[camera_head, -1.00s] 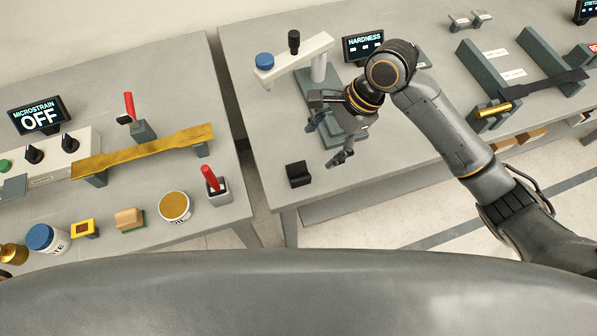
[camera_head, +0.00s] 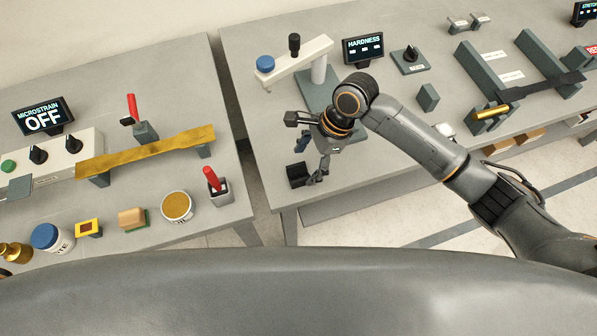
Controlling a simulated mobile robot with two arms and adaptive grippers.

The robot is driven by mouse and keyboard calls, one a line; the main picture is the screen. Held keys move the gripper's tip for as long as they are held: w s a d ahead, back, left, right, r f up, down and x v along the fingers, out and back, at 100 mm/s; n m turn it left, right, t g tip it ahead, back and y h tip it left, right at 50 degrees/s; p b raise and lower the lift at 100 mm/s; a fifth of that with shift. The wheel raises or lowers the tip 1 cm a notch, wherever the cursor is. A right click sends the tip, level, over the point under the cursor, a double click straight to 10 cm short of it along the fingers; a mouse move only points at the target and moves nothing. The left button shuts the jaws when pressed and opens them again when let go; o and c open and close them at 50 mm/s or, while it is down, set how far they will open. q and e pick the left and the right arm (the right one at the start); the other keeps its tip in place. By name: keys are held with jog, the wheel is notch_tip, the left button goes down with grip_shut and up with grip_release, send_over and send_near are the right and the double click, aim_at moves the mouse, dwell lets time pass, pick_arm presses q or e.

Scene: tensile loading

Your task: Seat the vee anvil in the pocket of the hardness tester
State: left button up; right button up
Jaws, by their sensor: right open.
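A small black block (camera_head: 297,175), which looks like the vee anvil, sits on the right table near its front left corner. The hardness tester (camera_head: 318,69) stands behind it, with a pale arm, a blue knob and a dark green base. My right gripper (camera_head: 309,161) is open and points down right beside the block, its fingers overlapping the block's right side in the picture. I cannot tell whether they touch it. The tester's pocket cannot be made out; my arm hides part of the base. My left gripper is out of view.
The HARDNESS display (camera_head: 363,47) and a dial box (camera_head: 410,58) stand beside the tester. A dark green block (camera_head: 428,97) stands to their right. A gap separates this table from the left table (camera_head: 160,212), which holds several items.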

aim_at(296, 175)
jog(key=shift+x, duration=1.75)
jog(key=shift+a, duration=0.15)
jog(key=shift+r, duration=0.1)
grip_shut()
